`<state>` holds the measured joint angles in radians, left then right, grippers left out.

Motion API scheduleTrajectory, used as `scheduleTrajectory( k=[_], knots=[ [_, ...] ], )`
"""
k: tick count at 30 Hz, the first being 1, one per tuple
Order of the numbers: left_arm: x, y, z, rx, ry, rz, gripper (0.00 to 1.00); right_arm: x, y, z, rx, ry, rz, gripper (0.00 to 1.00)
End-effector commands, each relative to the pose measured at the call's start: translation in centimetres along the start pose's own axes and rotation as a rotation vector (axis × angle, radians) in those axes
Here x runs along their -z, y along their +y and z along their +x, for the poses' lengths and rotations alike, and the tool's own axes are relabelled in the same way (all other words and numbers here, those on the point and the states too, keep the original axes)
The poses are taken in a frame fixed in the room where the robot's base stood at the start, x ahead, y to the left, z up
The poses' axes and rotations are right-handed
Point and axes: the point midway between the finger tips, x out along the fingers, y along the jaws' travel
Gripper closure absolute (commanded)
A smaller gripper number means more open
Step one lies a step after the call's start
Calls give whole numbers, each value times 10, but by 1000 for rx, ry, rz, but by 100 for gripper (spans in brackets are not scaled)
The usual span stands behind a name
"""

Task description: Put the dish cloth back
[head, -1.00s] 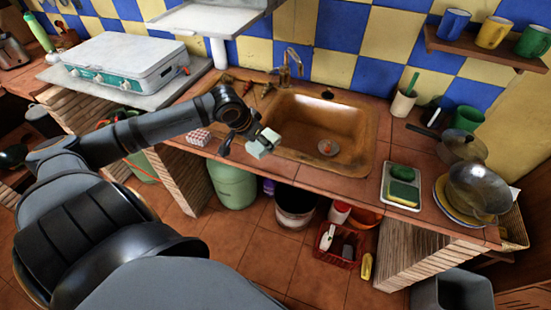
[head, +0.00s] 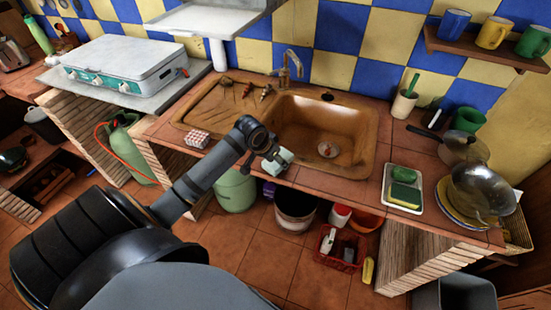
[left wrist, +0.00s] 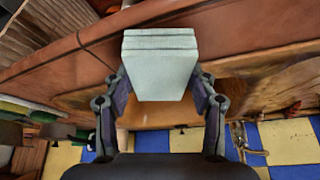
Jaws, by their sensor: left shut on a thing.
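The dish cloth (head: 281,158) is a pale mint, folded block with layered edges. My left gripper (head: 272,161) is shut on it and holds it by the front edge of the sink (head: 330,118), at the sink's near left corner. In the left wrist view the cloth (left wrist: 160,68) sits between the two fingers, which press on its sides. The sink's front rim and the tiled counter edge show behind it. I cannot tell whether the cloth touches the counter. My right gripper is not in view.
A red-and-white checked item (head: 197,139) lies on the counter to the left. A tray (head: 388,204) with a sponge and green scrubber is to the right. Below the counter stand a bucket (head: 295,207) and a red basket (head: 341,249). The counter front between sink and tray is clear.

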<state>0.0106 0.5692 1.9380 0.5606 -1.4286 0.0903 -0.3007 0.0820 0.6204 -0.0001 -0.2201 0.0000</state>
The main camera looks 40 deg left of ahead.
Motion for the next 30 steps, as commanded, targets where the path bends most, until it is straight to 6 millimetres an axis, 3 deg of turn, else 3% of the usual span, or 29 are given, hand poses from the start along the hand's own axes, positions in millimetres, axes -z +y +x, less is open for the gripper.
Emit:
scheduleTrajectory(
  k=[11, 12, 16, 26, 30],
  knots=[
    [-3, 0, 5, -1, -1, -1, 93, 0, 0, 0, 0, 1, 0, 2],
    [-2, 0, 4, 0, -1, -1, 39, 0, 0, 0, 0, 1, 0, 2],
    [-2, 0, 4, 0, -1, -1, 21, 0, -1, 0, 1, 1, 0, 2],
    [-2, 0, 4, 0, 0, 0, 19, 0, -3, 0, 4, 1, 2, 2],
    [1, -2, -11, 5, 2, 2, 19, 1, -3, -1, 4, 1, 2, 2]
  ],
)
